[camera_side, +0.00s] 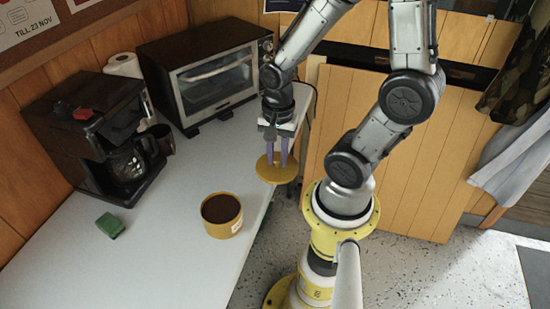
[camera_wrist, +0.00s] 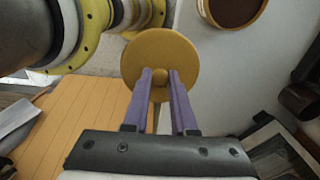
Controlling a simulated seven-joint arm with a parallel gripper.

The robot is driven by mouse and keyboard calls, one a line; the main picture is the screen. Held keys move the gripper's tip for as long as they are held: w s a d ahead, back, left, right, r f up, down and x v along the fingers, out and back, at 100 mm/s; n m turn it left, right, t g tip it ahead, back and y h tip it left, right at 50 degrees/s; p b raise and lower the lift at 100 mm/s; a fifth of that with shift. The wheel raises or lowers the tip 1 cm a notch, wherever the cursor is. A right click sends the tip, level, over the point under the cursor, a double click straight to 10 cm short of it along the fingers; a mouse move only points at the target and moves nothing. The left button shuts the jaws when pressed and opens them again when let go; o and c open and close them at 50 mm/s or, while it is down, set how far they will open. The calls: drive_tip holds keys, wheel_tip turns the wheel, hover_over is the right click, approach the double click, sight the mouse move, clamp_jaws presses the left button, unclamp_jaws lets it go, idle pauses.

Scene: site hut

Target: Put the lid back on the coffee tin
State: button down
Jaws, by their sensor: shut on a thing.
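The coffee tin (camera_side: 237,228) is a short yellow tin with a white label, open at the top and full of dark brown coffee. It stands upright on the white counter, and its rim also shows in the wrist view (camera_wrist: 203,8) at the top right. The lid (camera_side: 266,175) is a yellow disc with a small round knob. My gripper (camera_side: 277,160) points down with its purple fingers shut on the knob, which shows in the wrist view (camera_wrist: 160,76). The lid hangs level near the counter's right edge, apart from the tin, up and right of it in the side view.
A green sponge (camera_side: 110,225) lies on the white counter (camera_side: 150,270) left of the tin. A coffee maker (camera_side: 90,120) with a glass jug, a dark mug (camera_side: 162,139) and a toaster oven (camera_side: 205,75) stand behind. The counter around the tin is clear.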

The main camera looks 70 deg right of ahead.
drive_tip(key=w+a+n, duration=0.6)
drive_tip(key=w+a, duration=0.5)
drive_tip(key=shift+w+f, duration=0.2)
drive_tip(key=shift+f, duration=2.75)
drive_tip(key=shift+f, duration=0.15)
drive_tip(key=shift+c, duration=0.8)
unclamp_jaws()
wheel_tip(320, 180, up, 7)
idle(0.7)
